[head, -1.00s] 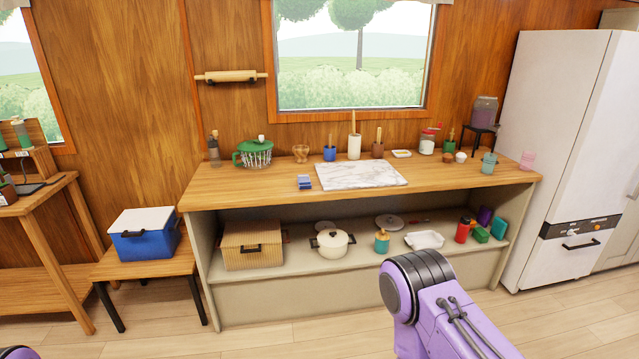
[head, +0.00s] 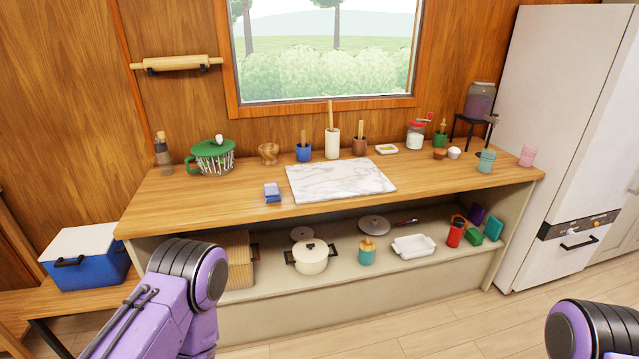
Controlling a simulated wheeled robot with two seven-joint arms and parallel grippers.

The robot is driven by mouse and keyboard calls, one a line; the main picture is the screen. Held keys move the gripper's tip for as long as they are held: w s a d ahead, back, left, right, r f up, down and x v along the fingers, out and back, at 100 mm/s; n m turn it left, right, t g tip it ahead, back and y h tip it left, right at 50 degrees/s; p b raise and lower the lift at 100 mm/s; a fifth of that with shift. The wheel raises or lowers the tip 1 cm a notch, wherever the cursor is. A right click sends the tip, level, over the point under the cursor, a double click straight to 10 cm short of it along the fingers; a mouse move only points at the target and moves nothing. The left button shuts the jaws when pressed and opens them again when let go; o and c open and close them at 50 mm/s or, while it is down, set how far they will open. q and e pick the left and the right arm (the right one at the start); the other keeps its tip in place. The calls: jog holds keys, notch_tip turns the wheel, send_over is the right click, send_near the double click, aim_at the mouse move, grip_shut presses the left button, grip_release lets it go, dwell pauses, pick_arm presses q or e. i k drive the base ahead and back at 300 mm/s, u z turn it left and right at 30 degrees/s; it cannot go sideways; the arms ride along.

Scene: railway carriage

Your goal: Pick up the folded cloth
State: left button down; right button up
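A small folded cloth (head: 272,193), blue with a paler layer, lies on the wooden counter (head: 220,205) near its front edge. It sits just left of the marble board (head: 340,181), apart from it. Nothing covers it. Purple links of my two arms show low in the head view, one at the left and one at the right corner. Neither of my grippers is in the picture.
The shelf under the counter holds a wicker basket, a cream pot (head: 311,258), a teal jar (head: 367,252) and a white dish (head: 415,246). A green-lidded colander (head: 212,156) stands at the back left. The counter around the cloth is clear.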

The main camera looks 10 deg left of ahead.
aim_at(272, 190)
jog(key=i, duration=0.95)
jog(key=u, duration=0.35)
